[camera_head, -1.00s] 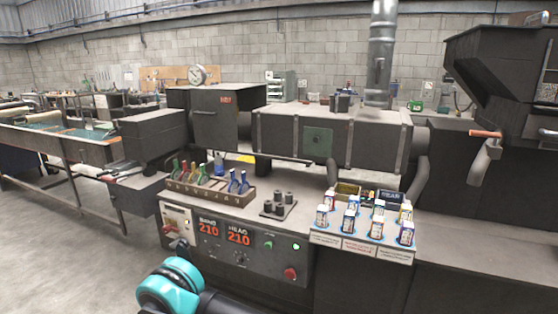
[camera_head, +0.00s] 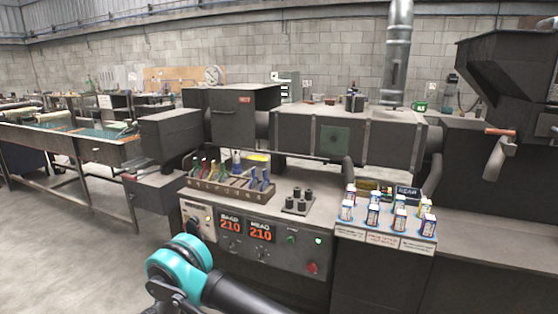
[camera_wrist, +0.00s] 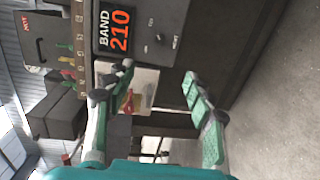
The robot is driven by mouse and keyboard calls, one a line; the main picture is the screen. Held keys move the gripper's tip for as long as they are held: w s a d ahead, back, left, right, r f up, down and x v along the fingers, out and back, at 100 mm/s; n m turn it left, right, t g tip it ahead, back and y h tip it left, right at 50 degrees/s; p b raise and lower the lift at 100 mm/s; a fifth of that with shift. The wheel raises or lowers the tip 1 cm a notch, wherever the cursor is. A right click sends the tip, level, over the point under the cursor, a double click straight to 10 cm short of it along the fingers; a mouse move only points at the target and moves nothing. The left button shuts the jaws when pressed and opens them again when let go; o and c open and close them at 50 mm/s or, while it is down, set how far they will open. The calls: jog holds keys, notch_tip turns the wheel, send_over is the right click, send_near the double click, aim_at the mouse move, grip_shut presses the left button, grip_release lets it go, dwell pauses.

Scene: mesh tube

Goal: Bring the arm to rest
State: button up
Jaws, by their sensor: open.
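My gripper (camera_wrist: 155,92) shows in the wrist view with its two fingers spread wide apart and nothing between them. Behind the gap are a light switch plate with a red and yellow knob (camera_wrist: 128,100) and the dark control panel (camera_wrist: 160,20) with its orange BAND 210 display. The fingers appear apart from the panel. In the head view my teal and black arm is at the bottom, in front of the panel's left part; the fingers cannot be made out there.
The dark machine bench carries a wooden rack (camera_head: 205,185) of coloured-handled tools, a plate with black cylinders (camera_head: 299,204) and a stand of small boxes (camera_head: 385,236). A long table with a green bed (camera_head: 80,145) stands at left. Open concrete floor (camera_head: 70,260) lies left of the bench.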

jog(key=w+d+r+m+g, duration=0.1)
jog(key=w+d+r+g, duration=0.2)
jog(key=d, duration=0.4)
jog(key=w+d+r+m+g, duration=0.1)
jog(key=w+d+r, duration=0.35)
jog(key=d, duration=0.35)
jog(key=w+d+r+m+g, duration=0.1)
jog(key=w+d+r+g, duration=0.1)
jog(key=d+r, duration=0.4)
jog(key=s+d+r+m+g, duration=0.2)
jog(key=d+r, duration=0.1)
jog(key=d, duration=0.8)
jog(key=s+d+r+m+g+y, duration=0.3)
jog(key=s+d+m+y, duration=0.2)
jog(key=s+d, duration=1.35)
jog(key=s+d+f+m+y, duration=0.1)
jog(key=s+d+m+y, duration=0.1)
jog(key=s, duration=0.8)
jog(key=shift+f+m, duration=0.35)
jog(key=shift+m, duration=0.15)
